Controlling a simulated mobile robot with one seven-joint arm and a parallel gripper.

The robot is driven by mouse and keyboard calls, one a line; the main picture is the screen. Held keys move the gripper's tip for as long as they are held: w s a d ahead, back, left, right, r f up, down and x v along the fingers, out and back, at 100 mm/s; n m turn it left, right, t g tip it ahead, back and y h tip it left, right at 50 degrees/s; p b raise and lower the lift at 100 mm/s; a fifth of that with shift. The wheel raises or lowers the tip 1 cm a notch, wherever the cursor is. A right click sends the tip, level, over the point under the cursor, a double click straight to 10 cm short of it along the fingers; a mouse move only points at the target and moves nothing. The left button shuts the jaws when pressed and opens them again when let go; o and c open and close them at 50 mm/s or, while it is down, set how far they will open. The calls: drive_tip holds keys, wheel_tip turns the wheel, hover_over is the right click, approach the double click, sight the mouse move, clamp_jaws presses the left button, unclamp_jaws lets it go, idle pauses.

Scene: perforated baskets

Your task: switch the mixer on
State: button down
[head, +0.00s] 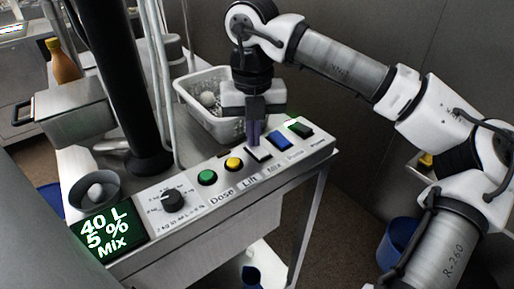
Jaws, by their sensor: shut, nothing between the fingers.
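The control panel (190,212) runs along the front edge of a grey table. A white rocker switch (261,155) on it stands above a small label that seems to read "Mix". The lit display (112,232) at its left end shows "40 L", "5 %" and "Mix". My gripper (253,142) points down, shut and empty, with its fingertips right at the white switch and hiding part of it. I cannot tell if they touch it. Whether the switch is pressed in is not clear.
Left of the white switch are a yellow button (233,163), a green button (207,177) and a black knob (173,200). A white perforated basket (197,112) stands behind my gripper.

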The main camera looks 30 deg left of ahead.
drive_tip(key=shift+f, duration=0.2)
drive_tip(key=shift+r, duration=0.1)
drive_tip(key=shift+r+p, duration=2.3)
drive_tip(key=shift+r, duration=1.15)
drive_tip(key=shift+f, duration=0.1)
